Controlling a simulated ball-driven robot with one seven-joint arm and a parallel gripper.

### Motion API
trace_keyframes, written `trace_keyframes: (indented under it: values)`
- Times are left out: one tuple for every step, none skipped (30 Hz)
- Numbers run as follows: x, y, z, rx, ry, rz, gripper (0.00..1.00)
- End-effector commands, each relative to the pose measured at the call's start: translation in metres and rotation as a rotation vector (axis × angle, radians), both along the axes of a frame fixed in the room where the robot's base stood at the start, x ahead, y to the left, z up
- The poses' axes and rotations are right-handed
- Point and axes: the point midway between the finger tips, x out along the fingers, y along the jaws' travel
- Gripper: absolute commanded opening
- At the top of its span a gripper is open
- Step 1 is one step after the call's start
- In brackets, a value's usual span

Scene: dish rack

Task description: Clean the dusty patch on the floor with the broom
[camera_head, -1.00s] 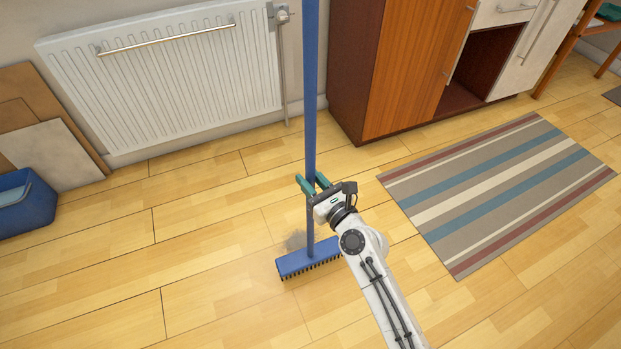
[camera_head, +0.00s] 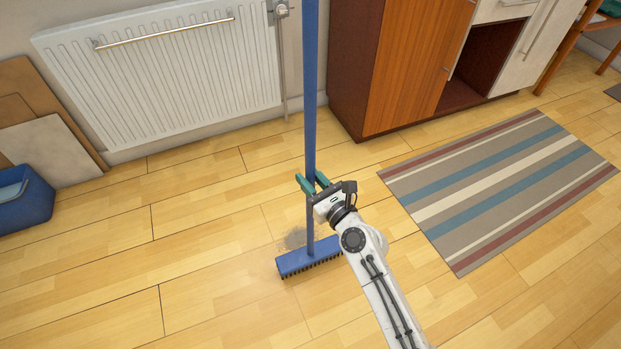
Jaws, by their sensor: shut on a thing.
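A blue broom (camera_head: 310,90) stands nearly upright, its long handle running out of the top of the picture. Its blue head (camera_head: 308,257) with dark bristles is down at the floor. My gripper (camera_head: 311,184), with green fingers, is shut on the lower part of the handle, above the head. A grey dusty patch (camera_head: 295,238) lies on the wooden floor just behind the head's left half. The head may hide part of the patch; I cannot tell whether the bristles touch it.
A striped rug (camera_head: 500,190) lies to the right. A white radiator (camera_head: 165,75) and a wooden cabinet (camera_head: 410,65) stand at the back. A blue bin (camera_head: 25,205) and leaning boards (camera_head: 50,150) are at the left. The floor (camera_head: 100,270) at front left is clear.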

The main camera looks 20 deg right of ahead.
Motion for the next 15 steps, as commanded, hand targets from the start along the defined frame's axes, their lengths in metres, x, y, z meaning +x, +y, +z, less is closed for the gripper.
trace_keyframes:
  values:
    - [0.0007, -0.0002, 0.0024, 0.000, -0.004, -0.001, 0.00]
    - [0.0007, -0.0002, 0.0024, 0.000, -0.004, -0.001, 0.00]
    - [0.0007, -0.0002, 0.0023, 0.000, -0.004, -0.001, 0.00]
    - [0.0007, -0.0002, 0.0021, 0.000, -0.004, -0.001, 0.00]
    - [0.0007, -0.0002, 0.0020, 0.000, -0.004, -0.001, 0.00]
    - [0.0007, -0.0002, 0.0017, 0.000, -0.004, -0.001, 0.00]
    - [0.0007, -0.0002, 0.0014, 0.000, -0.004, -0.001, 0.00]
    - [0.0007, -0.0002, 0.0011, 0.000, -0.004, -0.001, 0.00]
    - [0.0007, -0.0002, 0.0007, 0.001, -0.004, -0.001, 0.00]
    - [0.0007, -0.0002, 0.0004, 0.001, -0.004, -0.001, 0.00]
    - [0.0007, -0.0002, 0.0001, 0.001, -0.004, -0.001, 0.00]
    - [0.0007, -0.0002, -0.0004, 0.001, -0.004, -0.001, 0.00]
    - [0.0007, -0.0002, -0.0007, 0.001, -0.004, -0.001, 0.00]
    - [0.0007, -0.0002, -0.0010, 0.001, -0.004, -0.001, 0.00]
    - [0.0007, -0.0002, -0.0014, 0.001, -0.004, -0.001, 0.00]
